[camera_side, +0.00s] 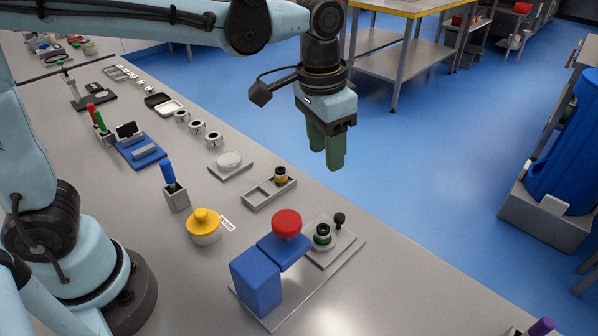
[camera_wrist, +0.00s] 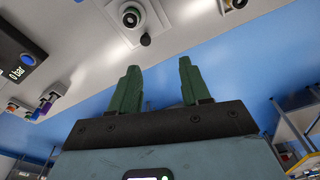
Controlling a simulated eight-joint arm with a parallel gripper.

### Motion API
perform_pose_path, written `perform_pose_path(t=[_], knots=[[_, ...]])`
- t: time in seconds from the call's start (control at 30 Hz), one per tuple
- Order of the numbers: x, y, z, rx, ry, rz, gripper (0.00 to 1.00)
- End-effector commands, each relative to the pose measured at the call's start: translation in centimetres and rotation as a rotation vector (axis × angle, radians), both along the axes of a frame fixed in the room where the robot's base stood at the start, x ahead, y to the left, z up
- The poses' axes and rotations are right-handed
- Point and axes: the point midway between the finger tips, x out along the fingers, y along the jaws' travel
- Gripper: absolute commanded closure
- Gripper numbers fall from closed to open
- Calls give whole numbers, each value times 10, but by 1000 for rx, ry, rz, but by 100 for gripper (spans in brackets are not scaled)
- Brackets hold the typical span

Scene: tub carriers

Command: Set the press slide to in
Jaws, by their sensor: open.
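The press has a blue body (camera_side: 257,283) with a red round button (camera_side: 286,223) on its blue head, on a grey base plate near the front of the bench. Its slide (camera_side: 345,243) lies to the right of the head, with a dark ring-shaped part with green (camera_side: 322,235) on it, clear of the head. A black ball knob (camera_side: 339,219) stands at the slide's outer end. In the wrist view the slide (camera_wrist: 156,12) and knob (camera_wrist: 145,40) show at the top. My gripper (camera_side: 327,158) is open and empty, its green fingers (camera_wrist: 159,80) above and apart from the knob.
A yellow-lidded tub (camera_side: 204,225), a grey two-pocket tray (camera_side: 268,191) and a blue-handled tool in a holder (camera_side: 175,188) stand left of the press. A display reading 0 bar (camera_wrist: 22,65) shows in the wrist view. Blue floor lies beyond the bench edge.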

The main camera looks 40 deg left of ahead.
Motion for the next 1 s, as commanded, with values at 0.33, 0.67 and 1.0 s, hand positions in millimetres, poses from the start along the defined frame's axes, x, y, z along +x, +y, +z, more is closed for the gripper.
perform_pose_path(t=[0.33, 0.67, 1.0], knots=[[10, -36, -12, 40, 100, -68, 53], [10, -36, -49, 40, 100, -68, 53], [11, -36, -104, 39, 100, -67, 53]])
